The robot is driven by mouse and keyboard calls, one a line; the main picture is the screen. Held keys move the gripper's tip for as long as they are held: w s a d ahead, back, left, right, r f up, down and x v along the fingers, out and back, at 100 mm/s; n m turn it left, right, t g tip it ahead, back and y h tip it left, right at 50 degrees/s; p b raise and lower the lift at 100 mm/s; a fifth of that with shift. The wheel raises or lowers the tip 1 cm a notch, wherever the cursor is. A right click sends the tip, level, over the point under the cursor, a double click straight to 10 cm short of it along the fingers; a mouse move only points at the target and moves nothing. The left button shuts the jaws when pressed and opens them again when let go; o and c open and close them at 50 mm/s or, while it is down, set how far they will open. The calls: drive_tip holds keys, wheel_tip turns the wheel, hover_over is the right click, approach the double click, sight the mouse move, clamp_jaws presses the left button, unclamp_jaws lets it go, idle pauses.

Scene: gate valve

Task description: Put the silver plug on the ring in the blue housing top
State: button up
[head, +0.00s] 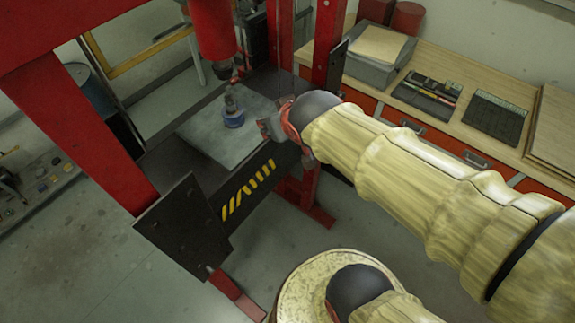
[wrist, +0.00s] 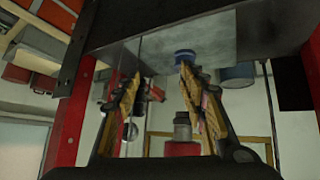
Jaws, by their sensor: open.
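The blue housing (head: 234,118) stands on the grey plate of the red press, and it also shows in the wrist view (wrist: 185,55). A small silver-grey piece (head: 231,102), which looks like the silver plug, rises above the housing top. I cannot tell how it is seated, and the ring cannot be made out. My gripper (head: 268,124) is right of the housing, apart from it. In the wrist view, which looks upside down, my gripper's fingers (wrist: 158,92) are spread with nothing held between them. The right finger covers the area just below the housing in the picture.
The press ram (head: 214,32) hangs above the grey plate (head: 200,136). Red press posts (head: 328,35) flank it, and a dark bracket plate (head: 187,225) stands at the near left. A wooden workbench (head: 455,75) with trays is right; a blue drum (head: 92,92) is left.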

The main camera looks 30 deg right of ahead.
drive_tip(key=s+a+g, duration=0.1)
drive_tip(key=s+a, duration=0.1)
drive_tip(key=s, duration=0.4)
drive_tip(key=s+a+g+y, duration=0.1)
drive_tip(key=s+a+g, duration=0.1)
drive_tip(key=s, duration=0.5)
drive_tip(key=shift+s+a+r+y, duration=0.2)
drive_tip(key=shift+a+r+y, duration=0.1)
drive_tip(key=shift+a, duration=0.1)
drive_tip(key=shift+f, duration=0.15)
